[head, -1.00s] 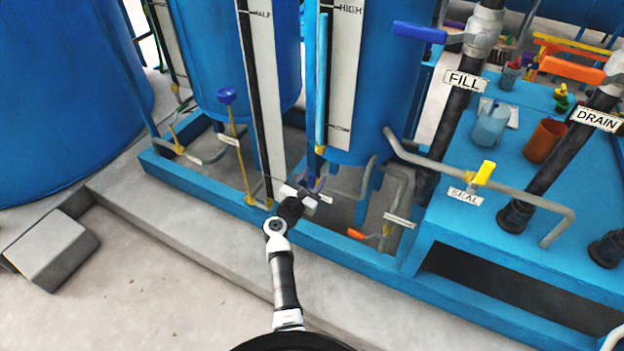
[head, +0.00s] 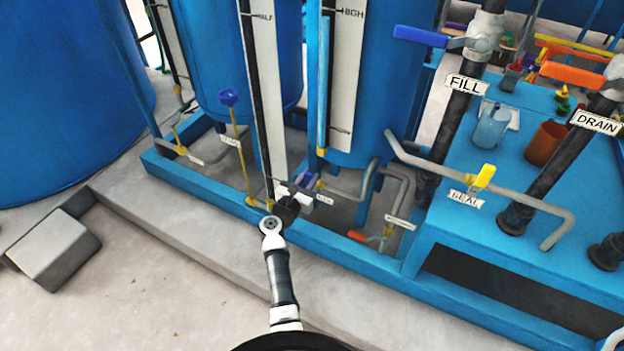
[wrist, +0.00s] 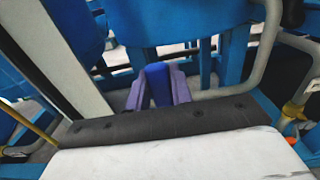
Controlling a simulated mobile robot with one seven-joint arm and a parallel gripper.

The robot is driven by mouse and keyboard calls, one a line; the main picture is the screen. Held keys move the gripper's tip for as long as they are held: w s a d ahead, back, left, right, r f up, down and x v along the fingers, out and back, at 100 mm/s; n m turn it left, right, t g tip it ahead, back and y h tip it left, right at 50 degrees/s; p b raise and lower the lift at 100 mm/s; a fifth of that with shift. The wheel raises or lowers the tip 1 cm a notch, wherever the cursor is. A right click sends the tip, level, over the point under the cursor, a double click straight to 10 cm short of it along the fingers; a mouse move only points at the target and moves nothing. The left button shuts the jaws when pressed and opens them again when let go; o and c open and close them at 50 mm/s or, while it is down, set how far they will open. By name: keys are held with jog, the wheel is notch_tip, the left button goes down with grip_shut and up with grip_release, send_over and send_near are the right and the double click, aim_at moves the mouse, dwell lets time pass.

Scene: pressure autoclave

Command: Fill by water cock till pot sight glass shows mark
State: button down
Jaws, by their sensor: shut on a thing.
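My gripper (head: 307,184) is low in front of the blue tank (head: 370,90), at the pipework under the scale boards. In the wrist view its purple fingers (wrist: 158,88) are shut on a blue cock handle (wrist: 157,78), one finger on each side. The cock's body is hidden behind my wrist. A sight glass (head: 323,85) with a light blue column stands beside a white board (head: 344,80) marked HIGH at the top. The column reaches up near the HIGH mark. Another white board (head: 264,80) to the left carries a HALF mark beside a dark tube.
A blue frame rail (head: 220,196) runs below the tanks. An orange-handled cock (head: 358,236) and a yellow SEAL cock (head: 484,176) are to the right. FILL (head: 466,84) and DRAIN (head: 597,122) pipes stand beyond. A grey block (head: 55,248) lies on the floor at left.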

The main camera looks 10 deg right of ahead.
jog(key=c, duration=1.2)
grip_release()
jog(key=shift+c, duration=0.2)
jog(key=v, duration=1.4)
jog(key=shift+b, duration=0.4)
jog(key=shift+w, duration=0.1)
